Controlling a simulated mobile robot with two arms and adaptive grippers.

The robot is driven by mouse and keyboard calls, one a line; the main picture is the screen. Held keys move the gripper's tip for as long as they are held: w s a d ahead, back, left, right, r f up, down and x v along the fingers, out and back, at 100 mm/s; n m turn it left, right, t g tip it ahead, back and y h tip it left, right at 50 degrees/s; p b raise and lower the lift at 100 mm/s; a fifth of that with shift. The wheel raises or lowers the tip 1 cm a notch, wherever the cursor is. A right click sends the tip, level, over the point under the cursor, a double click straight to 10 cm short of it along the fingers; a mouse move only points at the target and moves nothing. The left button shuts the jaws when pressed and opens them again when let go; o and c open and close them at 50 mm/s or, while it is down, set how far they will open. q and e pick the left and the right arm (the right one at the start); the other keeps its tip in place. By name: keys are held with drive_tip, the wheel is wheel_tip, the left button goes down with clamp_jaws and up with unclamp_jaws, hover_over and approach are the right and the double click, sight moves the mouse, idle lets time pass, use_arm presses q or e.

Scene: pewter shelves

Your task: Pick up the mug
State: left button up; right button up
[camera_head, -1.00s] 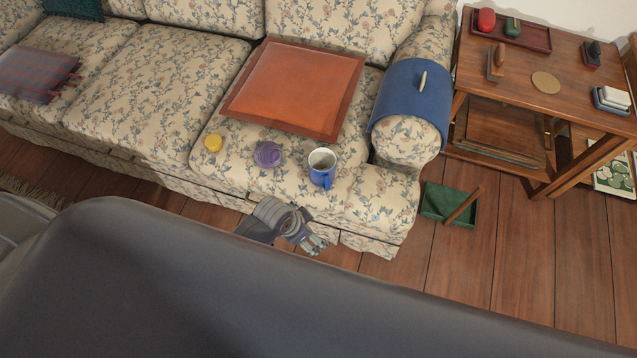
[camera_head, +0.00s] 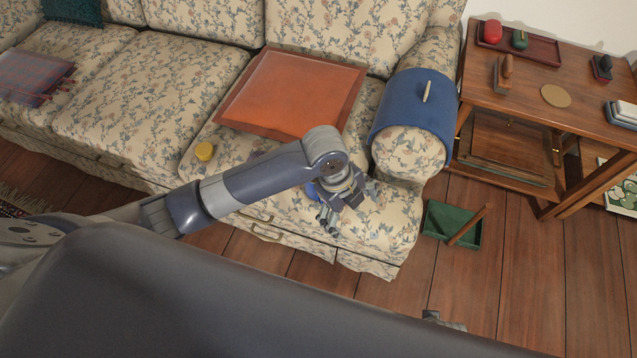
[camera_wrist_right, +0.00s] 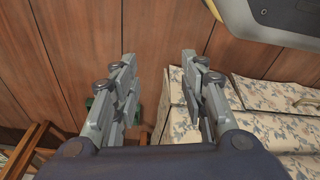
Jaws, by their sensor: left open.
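The mug, blue outside and pale inside in the earlier head view, stands on the front of the floral sofa seat. Now my left arm hides nearly all of it, and only a small blue patch of the mug (camera_head: 311,190) shows beside the wrist. My left gripper (camera_head: 346,207) is open over the seat's front edge, just right of that patch. I cannot tell whether it touches the mug. In the right wrist view, my right gripper (camera_wrist_right: 160,75) is open and empty, with its fingers apart above the wooden floor and beside the sofa.
A blue cover (camera_head: 412,105) drapes the armrest. A wooden side table (camera_head: 535,65) stands right.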

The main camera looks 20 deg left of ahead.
sight(309, 189)
use_arm(q)
drive_tip(key=w+a+r+m+y, duration=0.25)
drive_tip(key=w+a+m, duration=0.35)
drive_tip(key=w+a, duration=0.45)
drive_tip(key=shift+g+y, duration=0.25)
drive_tip(key=shift+g, duration=0.15)
drive_tip(key=f, duration=0.3)
drive_tip(key=s+f+b, duration=0.1)
drive_tip(key=f, duration=0.1)
drive_tip(key=shift+a, duration=0.25)
wheel_tip(309, 189, down, 5)
drive_tip(key=shift+d+r+b, duration=0.1)
drive_tip(key=shift+b, duration=0.65)
drive_tip(key=shift+f, duration=0.65)
use_arm(e)
wheel_tip(309, 189, up, 9)
drive_tip(key=w, duration=0.2)
drive_tip(key=shift+w+f+t, duration=0.15)
drive_tip(key=shift+w+t, duration=0.15)
drive_tip(key=shift+a, duration=0.1)
use_arm(q)
drive_tip(key=c, duration=1.4)
